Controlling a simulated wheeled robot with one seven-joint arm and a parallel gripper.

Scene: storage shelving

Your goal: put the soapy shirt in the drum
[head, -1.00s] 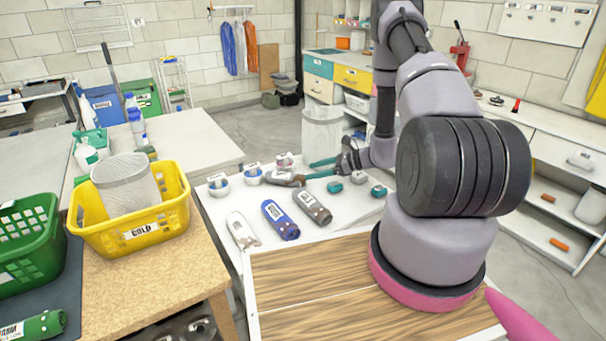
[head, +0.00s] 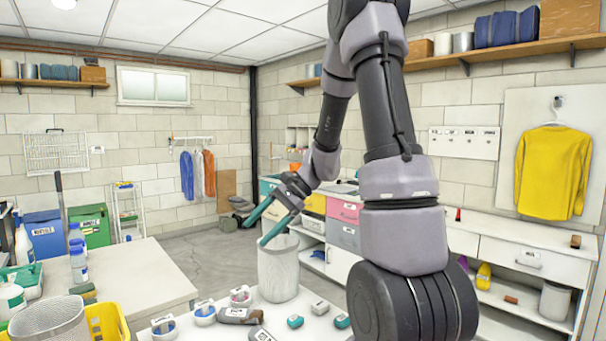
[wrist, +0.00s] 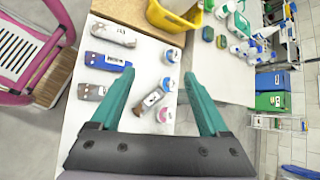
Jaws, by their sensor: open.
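My gripper (head: 258,232) has teal fingers spread apart and empty, raised above the white table in the head view. In the wrist view my gripper (wrist: 158,74) points down over the table's labelled items. These include a white bundle (wrist: 113,35), a blue bundle (wrist: 107,61), a brown bundle (wrist: 98,91) and a grey-brown bundle (wrist: 152,99). The labels are too small to read, so I cannot tell which item is the soapy shirt.
Several round tubs (wrist: 171,55) and small teal blocks (head: 296,321) lie near the bundles. A yellow shirt (head: 553,170) hangs on the right wall. The floor (head: 196,245) behind the tables is clear.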

